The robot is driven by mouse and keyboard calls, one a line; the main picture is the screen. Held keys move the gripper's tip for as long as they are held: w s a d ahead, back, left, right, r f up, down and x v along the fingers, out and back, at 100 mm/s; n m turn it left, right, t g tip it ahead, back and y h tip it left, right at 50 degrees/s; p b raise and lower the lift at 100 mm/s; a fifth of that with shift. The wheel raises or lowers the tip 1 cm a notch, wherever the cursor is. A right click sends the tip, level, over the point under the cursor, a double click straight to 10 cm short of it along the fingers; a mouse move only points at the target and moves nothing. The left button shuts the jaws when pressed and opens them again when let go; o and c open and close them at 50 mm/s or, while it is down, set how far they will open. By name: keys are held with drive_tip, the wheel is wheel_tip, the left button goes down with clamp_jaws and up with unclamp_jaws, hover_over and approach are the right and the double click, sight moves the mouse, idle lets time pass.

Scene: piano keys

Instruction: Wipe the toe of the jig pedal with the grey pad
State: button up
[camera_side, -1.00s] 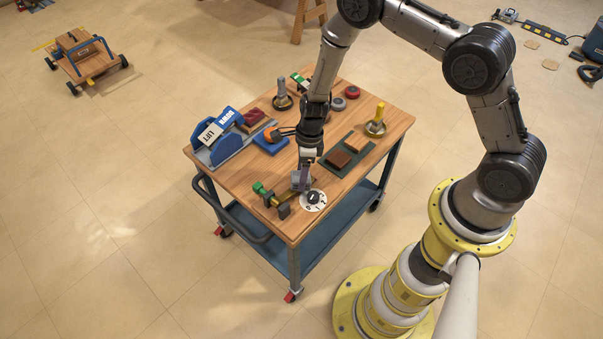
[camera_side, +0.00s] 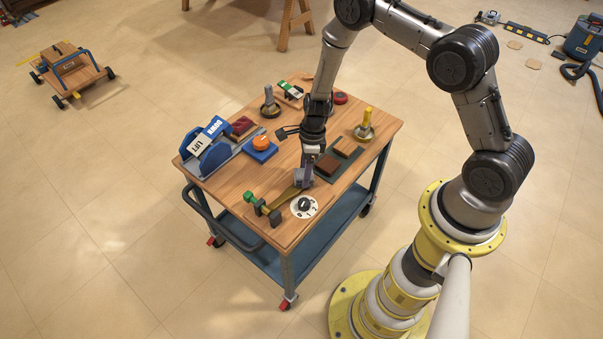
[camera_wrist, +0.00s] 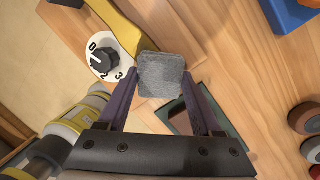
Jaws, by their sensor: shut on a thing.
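My gripper (camera_wrist: 160,76) is shut on the grey pad (camera_wrist: 164,72), a rough grey block held between its two purple fingers. In the side view, my gripper (camera_side: 304,176) is low over the cart top. The brass-coloured strip (camera_side: 287,198), apparently the jig pedal, runs from the green and dark posts (camera_side: 259,207) toward the pad. In the wrist view the pedal (camera_wrist: 117,20) comes from the top left and widens toward the pad. The pad overlaps and hides part of its wide end. I cannot tell whether they touch.
A white numbered dial (camera_side: 304,207) with a black knob is close by the pedal. A dark green tray with brown blocks (camera_side: 327,165) is at the right.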

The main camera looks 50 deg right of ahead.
drive_tip(key=shift+d+r, duration=0.2)
drive_tip(key=shift+r, duration=0.8)
drive_tip(key=shift+d+r, duration=0.15)
drive_tip(key=shift+r, duration=0.8)
drive_tip(key=shift+d+r, duration=0.2)
drive_tip(key=shift+r, duration=0.8)
drive_tip(key=shift+d+r, duration=0.15)
drive_tip(key=shift+r, duration=0.6)
drive_tip(key=shift+d+r, duration=0.15)
drive_tip(key=shift+r, duration=0.55)
drive_tip(key=shift+a+f, duration=0.1)
drive_tip(key=shift+a+f+h, duration=0.4)
drive_tip(key=shift+a+h, duration=0.15)
drive_tip(key=shift+a+f+h, duration=0.35)
drive_tip(key=shift+a+h, duration=0.2)
